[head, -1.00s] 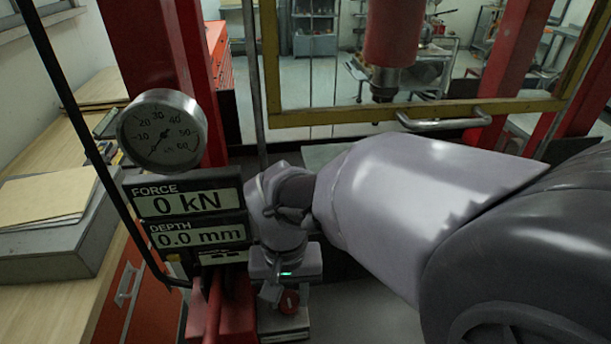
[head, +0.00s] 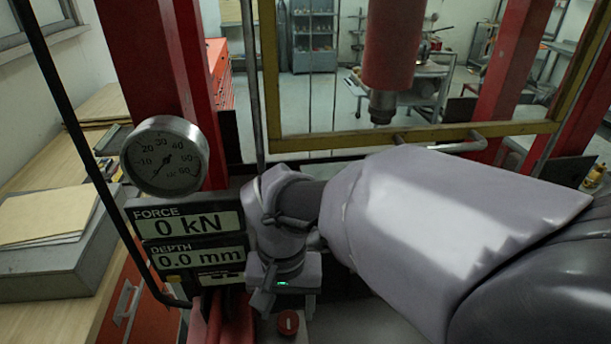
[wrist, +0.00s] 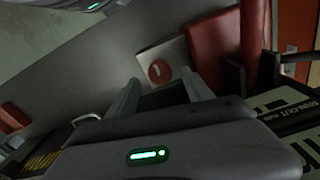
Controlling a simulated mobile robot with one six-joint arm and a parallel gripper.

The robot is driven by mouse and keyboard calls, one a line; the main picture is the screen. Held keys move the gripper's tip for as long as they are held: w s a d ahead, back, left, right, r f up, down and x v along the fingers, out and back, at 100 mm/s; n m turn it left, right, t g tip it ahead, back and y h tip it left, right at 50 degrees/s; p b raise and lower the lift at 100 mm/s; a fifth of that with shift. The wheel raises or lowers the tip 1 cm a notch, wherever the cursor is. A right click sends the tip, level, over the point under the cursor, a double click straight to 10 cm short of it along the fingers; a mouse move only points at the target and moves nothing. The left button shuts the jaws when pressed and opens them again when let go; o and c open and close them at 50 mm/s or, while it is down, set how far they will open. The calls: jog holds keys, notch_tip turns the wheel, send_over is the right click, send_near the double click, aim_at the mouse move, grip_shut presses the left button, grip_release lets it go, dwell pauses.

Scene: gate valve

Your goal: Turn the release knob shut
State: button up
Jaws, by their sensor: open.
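The release knob is a small round red knob with a white line on it (head: 288,321). In the head view it sits low, just below my gripper (head: 285,303). The wrist view shows the knob (wrist: 159,71) on a pale square block, its white mark slanted. My gripper (wrist: 160,80) is open, with its two fingers apart on either side of the knob in that picture. Nothing is held between them. I cannot tell how far the fingertips are from the knob.
A round pressure gauge (head: 164,157) and a display panel (head: 190,238) reading 0 kN and 0.0 mm stand left of my gripper. A red press frame (head: 150,70) and yellow-edged guard (head: 420,133) rise behind. A bench with a grey box (head: 60,255) is at left.

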aim_at(288, 320)
notch_tip(288, 320, up, 14)
jog(key=p, duration=0.4)
jog(key=shift+r, duration=0.1)
jog(key=s+d+f+m+t+y+b, duration=0.1)
jog(key=s+d+f+m+t+b, duration=0.1)
jog(key=d+f+b, duration=0.3)
jog(key=s+d+f+m+t+y+b, duration=0.1)
jog(key=s+d+f+m+t+b, duration=0.2)
jog(key=d, duration=0.8)
notch_tip(288, 320, down, 3)
jog(key=shift+s+r+t+b, duration=0.1)
jog(key=shift+s+t+b, duration=0.3)
jog(key=shift+s+b, duration=0.8)
